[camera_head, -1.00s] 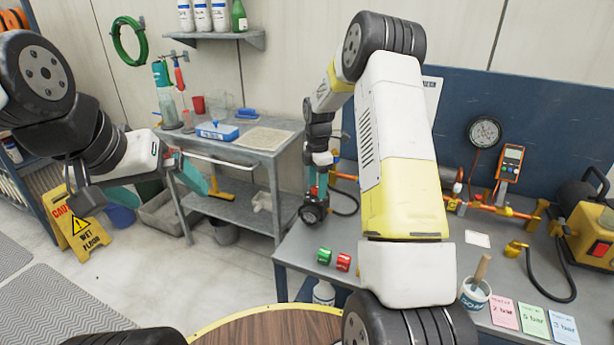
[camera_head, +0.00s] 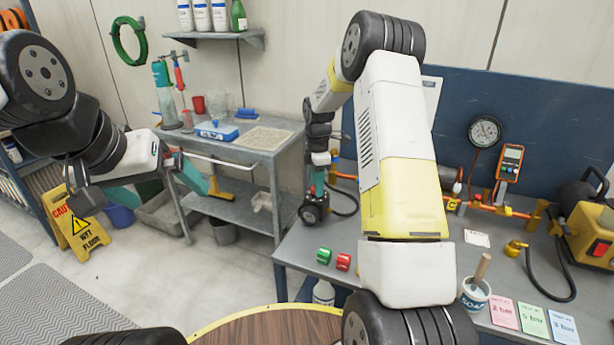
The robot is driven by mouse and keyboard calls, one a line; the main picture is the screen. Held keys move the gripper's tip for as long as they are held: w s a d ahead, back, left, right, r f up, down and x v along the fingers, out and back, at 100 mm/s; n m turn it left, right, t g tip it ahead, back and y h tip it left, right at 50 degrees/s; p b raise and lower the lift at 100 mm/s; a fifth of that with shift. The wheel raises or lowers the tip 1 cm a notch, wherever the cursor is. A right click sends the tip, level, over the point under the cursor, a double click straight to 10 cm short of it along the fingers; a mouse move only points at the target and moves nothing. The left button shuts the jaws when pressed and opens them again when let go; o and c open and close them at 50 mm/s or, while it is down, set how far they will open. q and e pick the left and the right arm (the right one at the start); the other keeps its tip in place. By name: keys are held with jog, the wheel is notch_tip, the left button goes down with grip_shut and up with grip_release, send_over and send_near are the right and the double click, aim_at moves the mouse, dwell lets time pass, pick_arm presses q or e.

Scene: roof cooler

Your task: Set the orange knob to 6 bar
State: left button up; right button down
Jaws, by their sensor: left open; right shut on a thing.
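I cannot make out the orange knob; my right arm covers part of the bench and pipe. My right gripper (camera_head: 317,184) points down at the bench's left end. Its teal fingers are shut at a dark round part (camera_head: 312,213), whose detail is too small to tell. A round dial gauge (camera_head: 485,131) is on the blue back panel, with a red hose below it. Its reading is too small to read. An orange handheld meter (camera_head: 511,160) stands right of it, above the orange pipework (camera_head: 502,208). My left gripper (camera_head: 160,180) is open and empty, away from the bench.
A green part (camera_head: 324,256) and a red part (camera_head: 343,262) lie near the bench's front edge. A cup (camera_head: 474,294), colored cards (camera_head: 534,319) and a yellow machine (camera_head: 590,236) are at the right. A grey side table (camera_head: 268,152) and wet-floor sign (camera_head: 78,222) stand left.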

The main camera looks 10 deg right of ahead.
jog(key=m, duration=1.9)
jog(key=shift+r, duration=0.1)
jog(key=m, duration=0.3)
jog(key=shift+m, duration=0.3)
jog(key=m, duration=0.3)
jog(key=shift+m, duration=0.3)
jog(key=m, duration=0.3)
jog(key=shift+m, duration=0.3)
jog(key=m, duration=0.5)
jog(key=shift+m, duration=0.3)
jog(key=m, duration=1.1)
jog(key=shift+m, duration=0.3)
jog(key=m, duration=0.5)
jog(key=shift+m, duration=0.3)
